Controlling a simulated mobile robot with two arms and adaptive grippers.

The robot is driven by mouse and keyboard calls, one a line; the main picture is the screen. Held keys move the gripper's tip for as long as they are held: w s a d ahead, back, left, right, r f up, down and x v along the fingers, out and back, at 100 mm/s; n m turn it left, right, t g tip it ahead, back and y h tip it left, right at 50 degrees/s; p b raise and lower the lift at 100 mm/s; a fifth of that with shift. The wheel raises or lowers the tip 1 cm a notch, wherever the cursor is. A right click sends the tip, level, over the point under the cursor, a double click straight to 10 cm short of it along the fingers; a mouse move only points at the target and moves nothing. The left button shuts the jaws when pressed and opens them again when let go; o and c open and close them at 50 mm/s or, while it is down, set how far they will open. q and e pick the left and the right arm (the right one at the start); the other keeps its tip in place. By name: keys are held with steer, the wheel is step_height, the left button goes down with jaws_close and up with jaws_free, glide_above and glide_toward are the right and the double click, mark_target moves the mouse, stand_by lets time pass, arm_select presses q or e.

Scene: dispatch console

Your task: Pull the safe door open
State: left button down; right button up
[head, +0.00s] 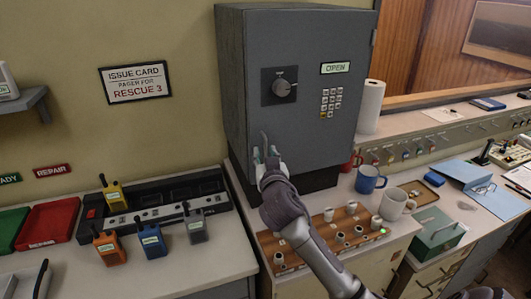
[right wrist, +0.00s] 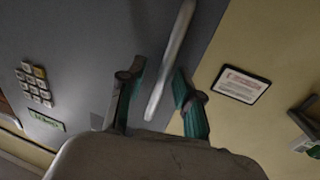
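The grey safe (head: 232,75) stands on the counter against the wall. Its door (head: 345,130) looks flush with the body and carries a dial (head: 281,88), a keypad (head: 331,102) and a green "OPEN" sign (head: 335,68). The bar handle (head: 264,141) is low on the door's left side; it also shows in the right wrist view (right wrist: 172,58). My right gripper (head: 265,154) is at the handle's lower end. In the right wrist view its fingers (right wrist: 160,100) are apart, one on each side of the bar, with gaps visible. My left gripper is not in view.
A wooden board (head: 349,221) with several small white pieces lies below the safe. A blue mug (head: 368,180), a white mug (head: 393,204) and a paper roll (head: 370,106) stand to the right. Several radios, including a blue one (head: 151,242), stand at left.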

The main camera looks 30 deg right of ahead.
jaws_close()
steer(key=shift+f, duration=0.1)
stand_by(0.4)
